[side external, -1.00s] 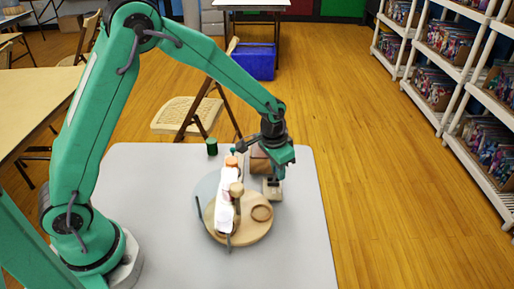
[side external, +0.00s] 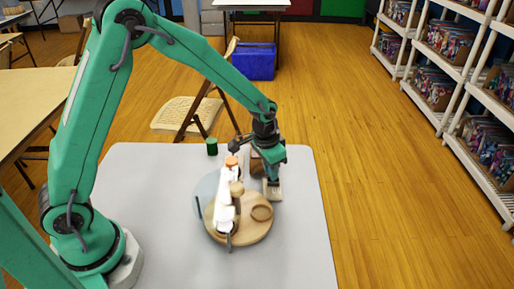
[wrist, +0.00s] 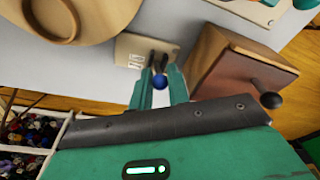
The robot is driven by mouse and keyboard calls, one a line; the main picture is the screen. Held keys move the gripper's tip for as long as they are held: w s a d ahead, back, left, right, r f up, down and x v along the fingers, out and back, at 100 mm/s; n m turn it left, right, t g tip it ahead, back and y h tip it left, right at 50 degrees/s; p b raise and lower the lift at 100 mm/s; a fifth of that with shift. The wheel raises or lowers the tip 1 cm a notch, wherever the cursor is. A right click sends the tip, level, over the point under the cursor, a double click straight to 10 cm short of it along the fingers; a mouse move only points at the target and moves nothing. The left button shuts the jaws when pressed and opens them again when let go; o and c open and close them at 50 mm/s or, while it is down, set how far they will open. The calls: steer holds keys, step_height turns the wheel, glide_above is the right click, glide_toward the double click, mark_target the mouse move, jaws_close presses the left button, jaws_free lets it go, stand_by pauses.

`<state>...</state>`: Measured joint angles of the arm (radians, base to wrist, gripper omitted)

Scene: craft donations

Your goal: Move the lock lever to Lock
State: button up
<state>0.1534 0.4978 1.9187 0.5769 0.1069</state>
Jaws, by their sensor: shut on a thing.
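The lock lever (wrist: 159,82) has a blue ball tip and rises from a small beige plate (wrist: 130,47). Small markings show on the plate, too small to read. In the side view the plate (side external: 273,195) lies on the grey table, right of the round wooden board. My gripper (wrist: 158,76) is shut on the lever near its blue tip in the wrist view. In the side view my gripper (side external: 270,178) points down at the plate, and the lever is hidden there.
A wooden box (wrist: 232,65) with a dark-knobbed handle stands close beside my gripper. The round wooden board (side external: 256,229) holds a white bottle (side external: 224,210) with an orange cap. A dark green cylinder (side external: 212,147) stands at the table's back edge. The table's front right is clear.

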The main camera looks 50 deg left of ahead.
steer(key=shift+a, duration=0.2)
steer(key=shift+s+a+f, duration=0.2)
steer(key=shift+s+a, duration=0.15)
steer(key=shift+s, duration=0.05)
stand_by(0.3)
steer(key=o, duration=0.7)
steer(key=shift+d+r, duration=0.1)
steer(key=shift+r, duration=3.7)
